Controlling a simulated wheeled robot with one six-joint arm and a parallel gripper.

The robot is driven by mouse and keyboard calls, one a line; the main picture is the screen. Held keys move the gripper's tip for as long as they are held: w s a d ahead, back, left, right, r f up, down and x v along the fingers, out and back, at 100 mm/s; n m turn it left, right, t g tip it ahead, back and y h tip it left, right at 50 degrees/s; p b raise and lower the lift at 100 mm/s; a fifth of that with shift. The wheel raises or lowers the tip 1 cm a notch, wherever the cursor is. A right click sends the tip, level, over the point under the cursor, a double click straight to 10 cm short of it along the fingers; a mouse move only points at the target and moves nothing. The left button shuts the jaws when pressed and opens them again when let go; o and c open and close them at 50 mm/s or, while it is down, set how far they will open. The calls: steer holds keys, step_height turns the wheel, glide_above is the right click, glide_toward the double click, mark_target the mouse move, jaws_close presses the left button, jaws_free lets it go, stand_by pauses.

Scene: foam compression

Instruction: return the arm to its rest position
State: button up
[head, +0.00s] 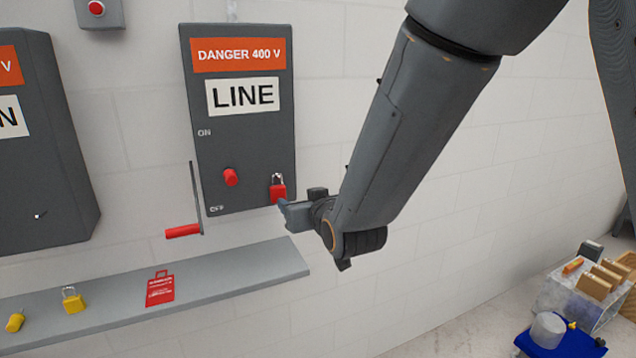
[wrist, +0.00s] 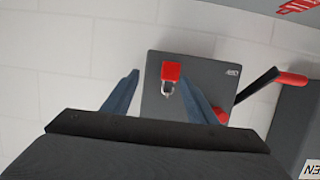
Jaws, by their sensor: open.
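My gripper (head: 290,214) is at the end of my arm, in front of the lower right corner of the grey LINE panel (head: 240,150) in the head view. In the wrist view my gripper's two blue-grey fingers (wrist: 158,98) are spread apart with nothing held between them. A red padlock (head: 278,188) with a metal shackle hangs at the panel's lower right, close to the fingertips. It also shows in the wrist view (wrist: 171,72), ahead of the gap between the fingers. Whether the fingers touch it cannot be told.
A red-handled lever (head: 183,231) sticks out at the panel's lower left. Another grey cabinet (head: 50,180) is at left. A clear bin (head: 575,300) stands on the floor at right.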

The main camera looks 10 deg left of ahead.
steer(key=s+d+f+m+g+h+b, duration=0.1)
steer(key=s+d+f+m+g+h, duration=0.15)
steer(key=d+f, duration=0.5)
steer(key=s+d+f+m+g+h+b, duration=0.1)
steer(key=s+d+f+g+h+b, duration=0.2)
steer(key=d, duration=0.8)
steer(key=s+d+f+m+g+h, duration=0.1)
steer(key=s+d+f+g, duration=0.1)
steer(key=s+d, duration=0.4)
steer(key=s+d+f+m+g, duration=0.1)
steer(key=s+d+f+g, duration=0.2)
steer(key=s+d+f, duration=0.2)
steer(key=s+d, duration=0.2)
steer(key=s, duration=0.1)
steer(key=shift+d+f+g+h+b, duration=0.3)
steer(key=shift+g+h+b, duration=0.05)
steer(key=shift+b, duration=0.05)
steer(key=shift+m, duration=0.25)
